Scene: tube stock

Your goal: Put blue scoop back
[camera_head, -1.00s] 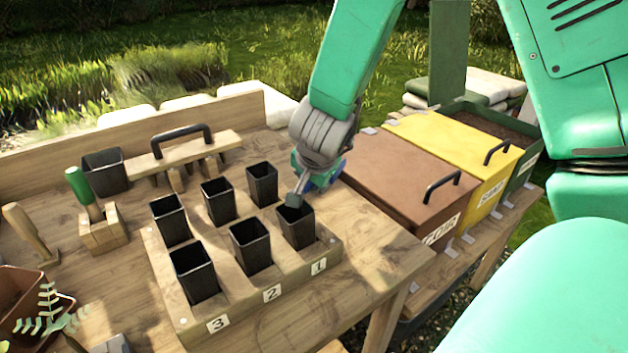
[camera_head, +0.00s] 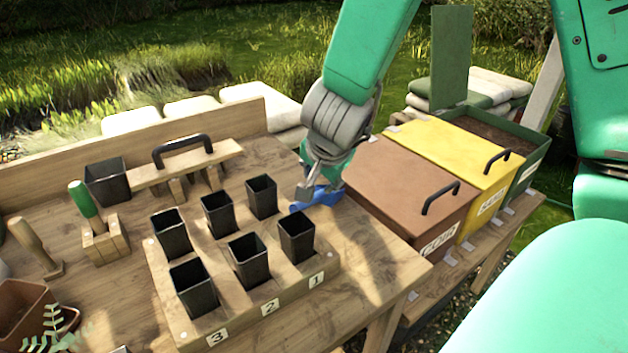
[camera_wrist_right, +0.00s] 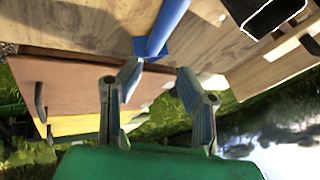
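The blue scoop (camera_head: 325,198) shows at the far right part of the wooden table, behind the pot rack, partly hidden by my right gripper (camera_head: 308,184). In the right wrist view, the scoop's round blue handle (camera_wrist_right: 166,26) runs down from the top edge to a flatter blue part. My right gripper's two fingers (camera_wrist_right: 160,76) are spread apart with nothing between them, and the scoop is just beyond the fingertips. I cannot tell whether a finger touches it. My left gripper is not in view.
The wooden pot rack (camera_head: 293,283) holds several black pots, close to my right gripper. Brown (camera_head: 405,185) and yellow (camera_head: 455,150) lidded bins stand to the right. A green-handled tool (camera_head: 85,203) stands in a wooden block at left. A handled wooden piece (camera_head: 190,168) sits behind.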

